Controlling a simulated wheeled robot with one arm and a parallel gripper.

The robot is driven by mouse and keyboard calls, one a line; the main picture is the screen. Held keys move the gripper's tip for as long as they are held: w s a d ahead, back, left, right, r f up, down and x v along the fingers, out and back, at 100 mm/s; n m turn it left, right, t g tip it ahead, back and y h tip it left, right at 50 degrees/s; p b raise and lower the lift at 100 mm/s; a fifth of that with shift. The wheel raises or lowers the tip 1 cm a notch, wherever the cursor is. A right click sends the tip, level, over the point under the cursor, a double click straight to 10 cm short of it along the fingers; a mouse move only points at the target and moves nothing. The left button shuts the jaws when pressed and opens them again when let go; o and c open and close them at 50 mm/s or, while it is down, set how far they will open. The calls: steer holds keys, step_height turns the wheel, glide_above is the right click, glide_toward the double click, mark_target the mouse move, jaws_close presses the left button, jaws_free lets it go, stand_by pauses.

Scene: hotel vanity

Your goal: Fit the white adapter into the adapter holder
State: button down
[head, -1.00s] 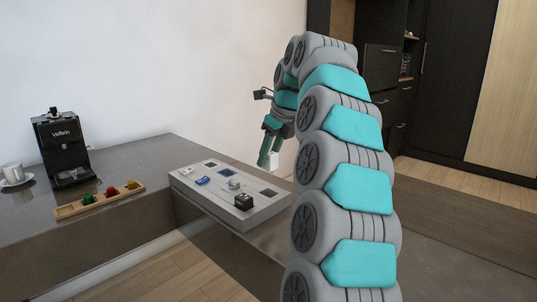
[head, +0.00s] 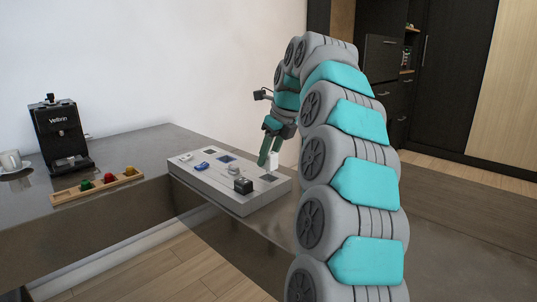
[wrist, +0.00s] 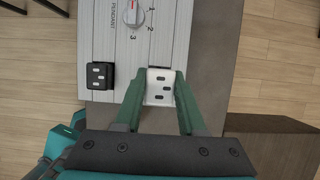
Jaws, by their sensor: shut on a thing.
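The white adapter (head: 274,160) is upright between the fingers of my gripper (head: 269,150), at the right end of a grey panel (head: 215,192). In the wrist view my gripper (wrist: 160,80) is shut on the white adapter (wrist: 160,90), whose top shows dark slots. A dark square recess (head: 268,178), seemingly the adapter holder, lies in the panel just below the adapter in the head view. The adapter hides this spot in the wrist view. I cannot tell whether the adapter touches the panel.
A black adapter (head: 243,186) stands on the panel, left of the white one in the wrist view (wrist: 100,76). The panel also has a knob (wrist: 134,14) and a blue piece (head: 201,167). A coffee machine (head: 62,135) and a wooden capsule tray (head: 70,194) stand at left.

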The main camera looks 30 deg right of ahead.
mark_target(269, 167)
steer(key=shift+f+b, duration=1)
steer(key=shift+f, duration=0.8)
steer(key=shift+s+f+b, duration=0.15)
steer(key=shift+f+b, duration=0.2)
steer(key=shift+f, duration=0.5)
steer(key=shift+c, duration=2.3)
jaws_free()
steer(key=shift+s+f+g, duration=0.1)
steer(key=shift+f+g, duration=0.15)
steer(key=shift+g, duration=0.05)
steer(key=shift+o, duration=0.2)
steer(key=shift+t, duration=0.4)
steer(key=v, duration=0.6)
steer(key=w+v, duration=0.1)
steer(key=v, duration=0.2)
steer(key=shift+a+r+p, duration=0.1)
steer(key=shift+r+p, duration=0.3)
steer(key=shift+r, duration=0.1)
